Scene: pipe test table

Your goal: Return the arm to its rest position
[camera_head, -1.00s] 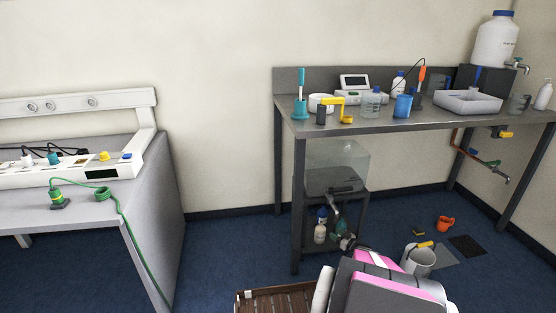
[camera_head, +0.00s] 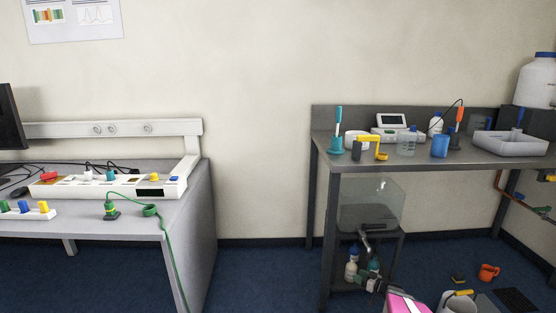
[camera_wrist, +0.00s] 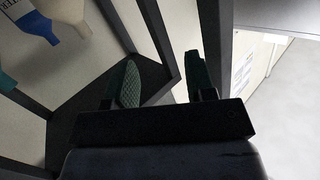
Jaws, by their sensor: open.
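My arm, pink and grey, shows only at the bottom edge of the head view. My gripper (camera_wrist: 161,80) is open in the wrist view, its two dark green textured fingers apart with nothing between them. In the head view the gripper end is small and dark, low in front of the steel table, near the bottles on the lower shelf, so its fingers are hard to make out there.
The steel table (camera_head: 460,152) carries a white tray (camera_head: 510,143), a blue cup (camera_head: 440,146) and other items. A clear tank (camera_head: 370,203) and bottles (camera_head: 352,265) are beneath it. A bucket (camera_head: 458,303) and orange mug (camera_head: 488,272) stand on the floor. Floor between the tables is clear.

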